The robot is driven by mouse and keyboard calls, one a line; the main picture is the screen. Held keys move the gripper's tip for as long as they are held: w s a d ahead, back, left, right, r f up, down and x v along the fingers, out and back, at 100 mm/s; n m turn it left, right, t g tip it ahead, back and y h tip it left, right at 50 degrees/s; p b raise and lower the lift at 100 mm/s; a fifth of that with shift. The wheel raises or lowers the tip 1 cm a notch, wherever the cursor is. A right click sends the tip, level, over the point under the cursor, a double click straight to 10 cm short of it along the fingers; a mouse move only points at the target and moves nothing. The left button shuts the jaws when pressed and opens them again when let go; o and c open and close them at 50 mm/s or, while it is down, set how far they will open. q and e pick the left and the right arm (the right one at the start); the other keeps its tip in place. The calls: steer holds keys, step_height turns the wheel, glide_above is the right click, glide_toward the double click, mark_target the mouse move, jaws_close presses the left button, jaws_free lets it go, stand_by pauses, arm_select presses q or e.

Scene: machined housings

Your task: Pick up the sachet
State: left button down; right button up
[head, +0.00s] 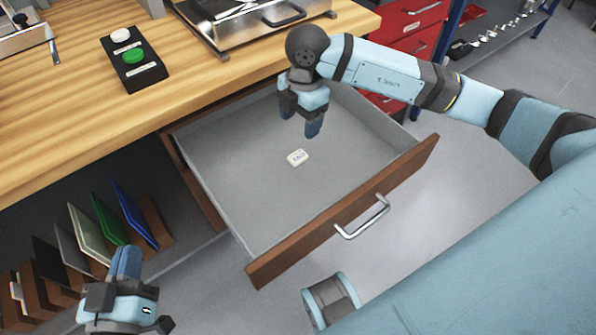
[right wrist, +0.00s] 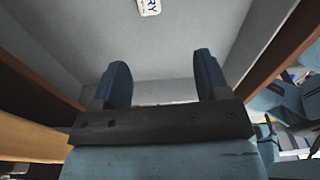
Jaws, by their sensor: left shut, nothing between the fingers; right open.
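The small white sachet (head: 297,157) with dark print lies flat on the grey floor of the open drawer (head: 250,196). It also shows at the top edge of the right wrist view, partly cut off, with blue letters (right wrist: 149,7). My right gripper (head: 300,130) is over the drawer, pointing down, above and behind the sachet in the head view. Its two blue fingers (right wrist: 161,80) stand apart with nothing between them. My left gripper (head: 126,262) is at the lower left, outside the drawer, shut and empty.
The drawer's brown front with a metal handle (head: 362,217) faces the lower right. A wooden worktop (head: 200,95) lies above and left of the drawer, with a green and white button box (head: 134,60). Coloured panels (head: 104,219) stand on a lower shelf at left. A red cabinet (head: 405,25) is behind.

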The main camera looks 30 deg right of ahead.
steer(key=d+f+h, duration=0.1)
steer(key=d, duration=0.1)
steer(key=b, duration=0.3)
glide_above(303, 152)
steer(key=shift+m, duration=0.4)
steer(key=f, duration=0.7)
steer(key=shift+s+f, duration=0.2)
steer(key=shift+s, duration=0.2)
steer(key=f, duration=0.1)
steer(key=f+b, duration=0.1)
steer(key=f, duration=0.1)
steer(key=f+b, duration=0.1)
steer(key=f, duration=0.1)
steer(key=shift+w+f, duration=0.15)
steer(key=shift+w, duration=0.2)
arm_select(q)
steer(key=shift+d+f+h, duration=0.25)
steer(key=shift+d+h, duration=0.55)
arm_select(e)
steer(key=c, duration=1)
